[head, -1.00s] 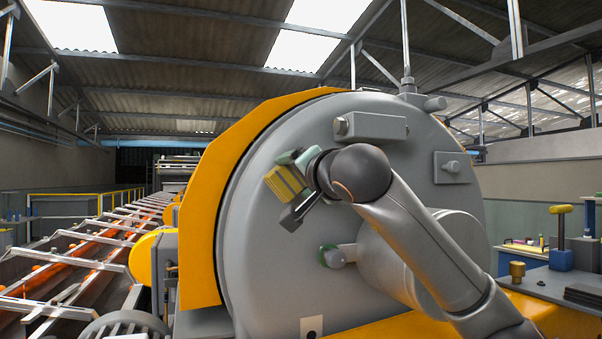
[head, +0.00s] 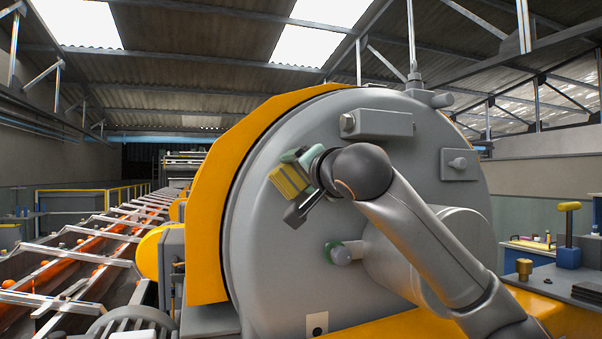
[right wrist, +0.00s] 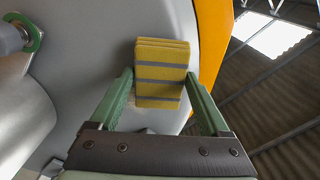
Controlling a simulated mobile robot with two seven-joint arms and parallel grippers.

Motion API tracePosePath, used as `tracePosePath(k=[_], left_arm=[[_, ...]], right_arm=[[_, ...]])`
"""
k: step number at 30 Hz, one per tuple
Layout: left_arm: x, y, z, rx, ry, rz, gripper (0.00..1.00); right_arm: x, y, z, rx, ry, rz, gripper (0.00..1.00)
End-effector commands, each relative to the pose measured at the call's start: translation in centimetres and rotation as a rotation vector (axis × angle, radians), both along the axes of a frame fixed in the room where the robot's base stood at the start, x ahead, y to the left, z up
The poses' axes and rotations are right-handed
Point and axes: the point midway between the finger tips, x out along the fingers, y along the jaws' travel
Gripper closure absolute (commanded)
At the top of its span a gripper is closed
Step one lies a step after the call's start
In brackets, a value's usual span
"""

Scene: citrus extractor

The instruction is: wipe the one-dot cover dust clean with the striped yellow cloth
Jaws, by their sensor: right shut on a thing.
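The one-dot cover (head: 270,250) is the large round grey face of the machine, with a small one-dot plate (head: 316,323) at its lower edge. My right gripper (head: 299,175) is at the upper left part of this cover, shut on the striped yellow cloth (head: 289,183). In the right wrist view the folded yellow cloth (right wrist: 161,72) with grey stripes sits between the green fingers, in front of the grey cover (right wrist: 100,40). I cannot tell whether it touches the cover. No dust shows clearly. My left gripper is not in view.
A conveyor (head: 90,250) runs at left; a bench (head: 560,280) stands at right.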

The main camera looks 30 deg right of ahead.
Motion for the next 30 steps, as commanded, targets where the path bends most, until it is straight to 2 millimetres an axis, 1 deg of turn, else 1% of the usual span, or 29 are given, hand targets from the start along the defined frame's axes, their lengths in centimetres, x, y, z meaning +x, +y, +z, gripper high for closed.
tracePosePath(k=[19, 23, 26, 30], left_arm=[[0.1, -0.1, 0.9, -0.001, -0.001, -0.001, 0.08], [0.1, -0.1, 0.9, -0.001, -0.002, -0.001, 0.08], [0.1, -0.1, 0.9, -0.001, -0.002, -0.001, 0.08], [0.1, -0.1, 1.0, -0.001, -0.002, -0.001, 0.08]], right_arm=[[1.3, -0.3, 0.0, -0.001, 0.0, 0.0, 0.64], [1.3, -0.4, 0.0, 0.0, 0.0, 0.0, 0.64], [1.1, -0.8, 0.0, 0.001, 0.0, -0.001, 0.64], [0.8, -1.9, 0.0, 0.0, -0.001, -0.002, 0.64]])
